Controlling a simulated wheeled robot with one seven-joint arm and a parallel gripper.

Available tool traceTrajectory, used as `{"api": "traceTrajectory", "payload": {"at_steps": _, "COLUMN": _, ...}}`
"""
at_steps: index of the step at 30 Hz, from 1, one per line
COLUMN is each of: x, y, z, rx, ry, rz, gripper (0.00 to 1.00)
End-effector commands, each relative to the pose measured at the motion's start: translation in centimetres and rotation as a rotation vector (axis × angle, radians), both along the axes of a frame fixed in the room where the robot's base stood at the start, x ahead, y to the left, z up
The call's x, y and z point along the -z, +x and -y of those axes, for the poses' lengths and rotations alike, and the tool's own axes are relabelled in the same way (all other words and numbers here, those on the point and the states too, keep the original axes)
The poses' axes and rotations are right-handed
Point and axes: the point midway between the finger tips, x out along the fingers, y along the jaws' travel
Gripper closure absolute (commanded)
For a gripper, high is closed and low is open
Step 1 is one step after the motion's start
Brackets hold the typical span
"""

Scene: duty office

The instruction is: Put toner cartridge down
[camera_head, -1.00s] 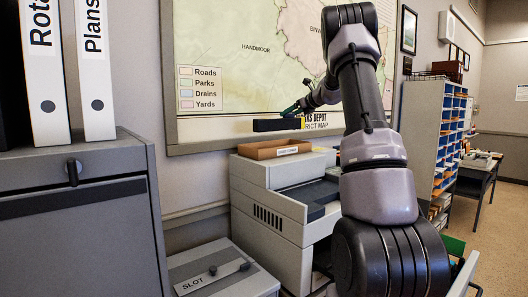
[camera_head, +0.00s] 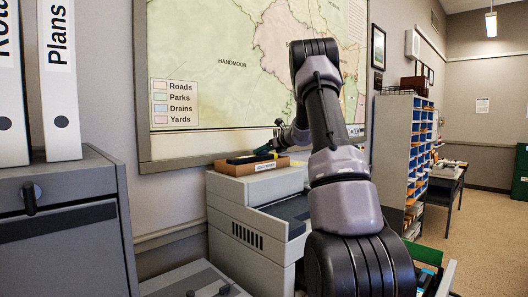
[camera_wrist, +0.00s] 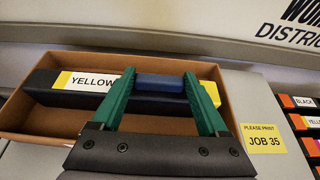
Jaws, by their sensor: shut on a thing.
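The toner cartridge (camera_head: 246,159) is a long dark bar with a yellow-and-white end label. In the wrist view the cartridge (camera_wrist: 45,90) lies lengthwise within the brown open tray (camera_wrist: 22,108), its label reading YELLOW. The tray (camera_head: 240,169) sits on top of the grey printer in the head view. My gripper (camera_head: 270,150) is over the tray. In the wrist view its green fingers (camera_wrist: 160,82) are shut on the cartridge, at a blue part between the fingertips. The cartridge's underside is hidden, so I cannot tell whether it touches the tray floor.
The grey printer (camera_head: 235,190) stands against the wall below a map board (camera_head: 215,60). A yellow note (camera_wrist: 263,138) reads JOB 35. Several labelled boxes (camera_wrist: 300,125) stand right of it. A grey cabinet with binders (camera_head: 60,225) is at the left, pigeonhole shelves (camera_head: 405,150) at the right.

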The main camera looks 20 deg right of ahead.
Motion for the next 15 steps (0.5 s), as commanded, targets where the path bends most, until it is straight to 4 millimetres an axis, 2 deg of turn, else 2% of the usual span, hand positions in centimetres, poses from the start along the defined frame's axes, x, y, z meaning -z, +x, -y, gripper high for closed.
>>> {"api": "traceTrajectory", "payload": {"at_steps": 8, "x": 0.07, "y": 0.02, "z": -0.02, "rx": 0.0, "ry": 0.002, "rz": 0.002, "gripper": 1.0}}
{"api": "traceTrajectory", "payload": {"at_steps": 9, "x": 0.21, "y": 0.01, "z": -0.01, "rx": 0.0, "ry": 0.0, "rz": 0.0, "gripper": 0.15}}
{"api": "traceTrajectory", "payload": {"at_steps": 10, "x": 0.19, "y": 0.0, "z": -0.01, "rx": 0.0, "ry": 0.0, "rz": 0.0, "gripper": 0.04}}
{"api": "traceTrajectory", "payload": {"at_steps": 11, "x": 0.19, "y": 0.0, "z": -0.01, "rx": 0.0, "ry": 0.0, "rz": 0.0, "gripper": 0.0}}
{"api": "traceTrajectory", "payload": {"at_steps": 15, "x": 0.18, "y": 0.01, "z": -0.01, "rx": 0.0, "ry": 0.0, "rz": 0.0, "gripper": 0.0}}
